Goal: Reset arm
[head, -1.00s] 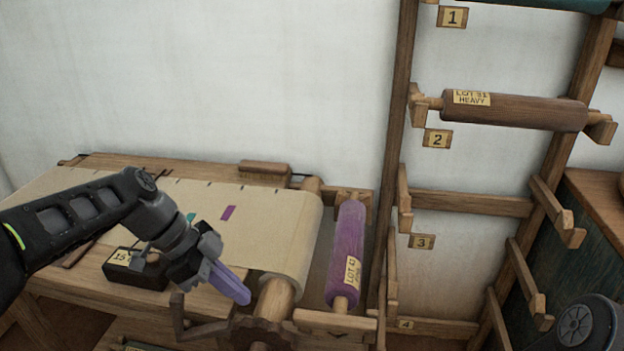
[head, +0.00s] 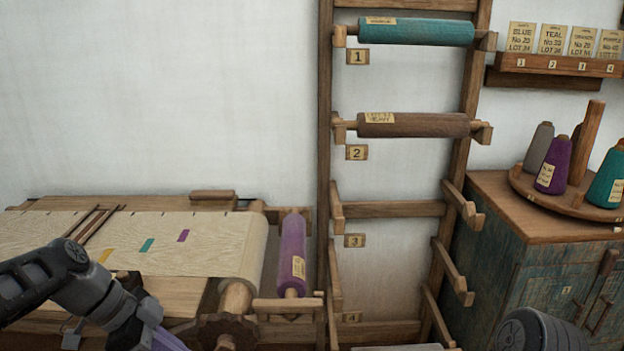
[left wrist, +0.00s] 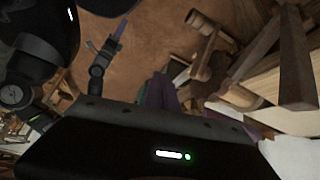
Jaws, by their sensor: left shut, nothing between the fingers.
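My left arm comes in from the left in the head view, over the front of the loom. Its gripper (head: 163,340), with purple fingers, is at the bottom edge and partly cut off. In the left wrist view the left fingers (left wrist: 158,92) are together and empty. Another gripper, my right one (left wrist: 119,32), shows small at the upper left of the left wrist view, over the brown floor. Whether its fingers are apart is too small to tell. In the head view only a dark round part of my right arm shows at the bottom right.
The loom's cream cloth (head: 205,238) has coloured patches. A purple roll (head: 293,250) lies beside it. A wall rack holds a teal roll (head: 415,32) and a brown roll (head: 420,125); slot 3 is empty. A cabinet (head: 500,222) with thread cones stands right.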

